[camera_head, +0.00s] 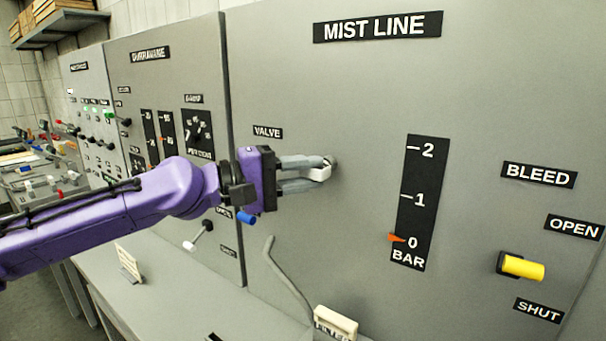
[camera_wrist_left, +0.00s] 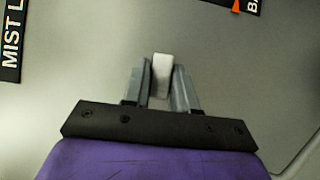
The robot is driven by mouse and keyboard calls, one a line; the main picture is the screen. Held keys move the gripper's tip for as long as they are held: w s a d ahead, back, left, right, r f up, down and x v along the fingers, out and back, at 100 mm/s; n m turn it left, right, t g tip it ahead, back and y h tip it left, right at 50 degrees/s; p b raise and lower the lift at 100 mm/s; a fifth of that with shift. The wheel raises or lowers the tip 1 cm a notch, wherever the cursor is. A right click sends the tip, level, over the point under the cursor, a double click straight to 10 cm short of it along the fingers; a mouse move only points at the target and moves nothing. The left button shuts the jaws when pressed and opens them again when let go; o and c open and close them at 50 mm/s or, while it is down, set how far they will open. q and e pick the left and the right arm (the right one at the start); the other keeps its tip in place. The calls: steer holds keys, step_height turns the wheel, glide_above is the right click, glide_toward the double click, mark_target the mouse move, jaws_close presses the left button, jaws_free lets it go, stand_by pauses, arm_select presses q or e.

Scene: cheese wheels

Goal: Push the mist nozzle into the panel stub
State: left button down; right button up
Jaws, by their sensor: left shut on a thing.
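My left gripper (camera_head: 322,172) reaches in from the left to the grey MIST LINE panel (camera_head: 360,90), its fingers pointing at the panel face. It is shut on a small white piece, which looks like the mist nozzle (camera_head: 319,174). In the left wrist view the nozzle (camera_wrist_left: 162,72) shows between the two grey fingers (camera_wrist_left: 161,88) and juts past their tips toward the panel. A small grey round part, probably the panel stub (camera_head: 332,161), shows at the fingertips. The fingers hide most of it, and I cannot tell how far the nozzle is on it.
A gauge (camera_head: 422,205) has its orange pointer near 0 BAR. A yellow bleed handle (camera_head: 523,267) sticks out at the lower right. A blue-tipped handle (camera_head: 247,218) is just below my wrist. A grey hose (camera_head: 285,275) rises near a cream FILTER block (camera_head: 336,322).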

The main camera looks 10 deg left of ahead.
arm_select(q)
steer(key=shift+w+d, duration=0.1)
steer(key=shift+w, duration=0.1)
steer(key=c, duration=0.8)
jaws_free()
steer(key=b+v, duration=0.2)
steer(key=v, duration=0.8)
steer(key=shift+a, duration=0.2)
steer(key=shift+f, duration=0.1)
